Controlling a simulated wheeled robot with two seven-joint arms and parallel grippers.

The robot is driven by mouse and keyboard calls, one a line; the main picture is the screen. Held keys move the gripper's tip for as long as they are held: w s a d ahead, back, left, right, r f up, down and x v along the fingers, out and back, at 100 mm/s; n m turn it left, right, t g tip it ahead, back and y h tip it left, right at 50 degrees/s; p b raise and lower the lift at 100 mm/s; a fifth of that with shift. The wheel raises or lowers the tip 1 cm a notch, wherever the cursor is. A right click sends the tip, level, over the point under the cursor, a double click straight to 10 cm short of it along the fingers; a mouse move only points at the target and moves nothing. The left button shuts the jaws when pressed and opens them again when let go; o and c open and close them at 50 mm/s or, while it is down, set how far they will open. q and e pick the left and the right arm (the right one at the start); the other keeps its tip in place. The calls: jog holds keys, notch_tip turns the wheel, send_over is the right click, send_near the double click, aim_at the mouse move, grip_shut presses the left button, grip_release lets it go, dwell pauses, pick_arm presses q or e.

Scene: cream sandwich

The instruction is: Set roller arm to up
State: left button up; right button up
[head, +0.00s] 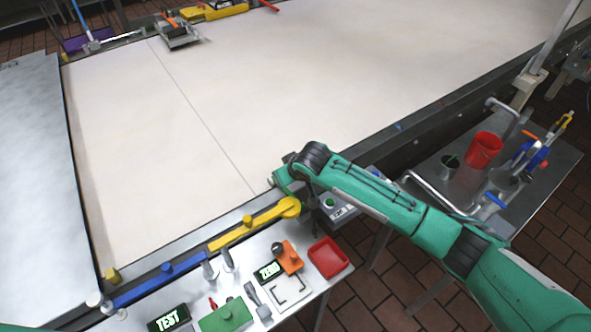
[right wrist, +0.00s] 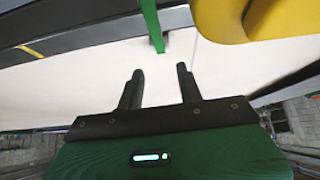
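A yellow bar with a rounded end (head: 289,207) lies along the near edge of the conveyor. A blue bar (head: 150,287) with a knob continues its line to the left. I cannot tell which part is the roller arm. My right arm reaches in from the right, and its gripper (head: 284,180) is by the rounded yellow end; its fingers are hidden in the head view. In the right wrist view, my right gripper (right wrist: 158,72) is open and empty. A yellow rounded part (right wrist: 245,18) and a green strip (right wrist: 151,25) show beyond the fingers. My left gripper is out of view.
A wide pale conveyor sheet (head: 300,70) fills the middle. The near panel table holds a red tray (head: 328,258), an orange part (head: 289,257), a green block (head: 225,316) and lit displays. A red cup (head: 483,150) and tools stand on the right table.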

jog(key=b+v, duration=0.3)
jog(key=v, duration=0.9)
jog(key=shift+s+r, duration=0.25)
jog(key=shift+d, duration=0.15)
